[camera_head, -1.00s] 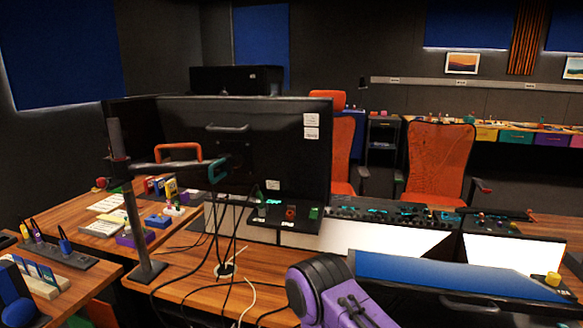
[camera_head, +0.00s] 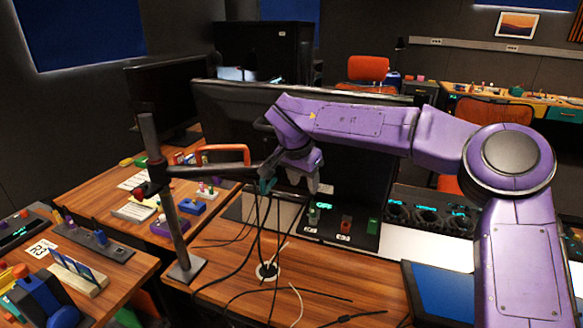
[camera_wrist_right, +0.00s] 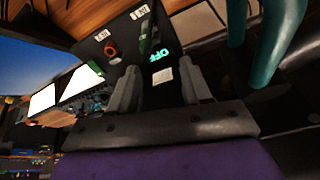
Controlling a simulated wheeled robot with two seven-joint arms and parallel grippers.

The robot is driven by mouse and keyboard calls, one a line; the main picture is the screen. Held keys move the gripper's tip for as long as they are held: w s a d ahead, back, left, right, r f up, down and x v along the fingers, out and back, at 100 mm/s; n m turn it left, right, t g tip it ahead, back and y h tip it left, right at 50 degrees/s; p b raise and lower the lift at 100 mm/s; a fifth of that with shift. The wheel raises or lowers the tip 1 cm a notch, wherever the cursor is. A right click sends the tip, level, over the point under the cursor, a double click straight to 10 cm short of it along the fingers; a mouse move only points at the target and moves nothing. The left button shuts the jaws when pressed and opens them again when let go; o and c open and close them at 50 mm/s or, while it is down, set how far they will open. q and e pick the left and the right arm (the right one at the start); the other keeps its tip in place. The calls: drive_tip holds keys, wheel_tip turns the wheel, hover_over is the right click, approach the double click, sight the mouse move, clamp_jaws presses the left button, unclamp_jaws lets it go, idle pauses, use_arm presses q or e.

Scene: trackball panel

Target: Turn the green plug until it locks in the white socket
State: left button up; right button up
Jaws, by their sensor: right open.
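A black panel (camera_head: 342,232) stands on the desk in front of the large monitor. It carries a green piece (camera_head: 313,215) at its left, a red piece (camera_head: 346,226) in the middle and another green piece (camera_head: 373,227) at its right. I cannot tell which is the plug, and I make out no white socket. My right gripper (camera_head: 309,184) is open and empty, above the panel's left end. The right wrist view shows a green piece (camera_wrist_right: 146,38) and an orange-red ring (camera_wrist_right: 111,50) beyond the open fingertips (camera_wrist_right: 160,68). My left gripper is not in view.
A blue-screened tablet (camera_head: 437,292) lies at the front right.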

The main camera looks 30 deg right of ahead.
sight(313, 200)
drive_tip(key=f, duration=0.1)
drive_tip(key=d+f, duration=0.1)
drive_tip(key=s+f, duration=0.1)
drive_tip(key=f, duration=0.1)
drive_tip(key=shift+d, duration=0.3)
drive_tip(key=x, duration=0.3)
drive_tip(key=p+x, duration=0.1)
drive_tip(key=x, duration=0.1)
drive_tip(key=shift+w+f, duration=0.3)
drive_tip(key=shift+w, duration=0.05)
drive_tip(key=shift+s+d+r, duration=0.1)
drive_tip(key=shift+s+r, duration=0.05)
drive_tip(key=shift+s, duration=0.05)
drive_tip(key=shift+s+r, duration=0.2)
drive_tip(key=shift+s, duration=0.15)
drive_tip(key=shift+c, duration=1.2)
drive_tip(key=shift+s+r, duration=0.1)
drive_tip(key=shift+s, duration=0.05)
drive_tip(key=c, duration=0.5)
clamp_jaws()
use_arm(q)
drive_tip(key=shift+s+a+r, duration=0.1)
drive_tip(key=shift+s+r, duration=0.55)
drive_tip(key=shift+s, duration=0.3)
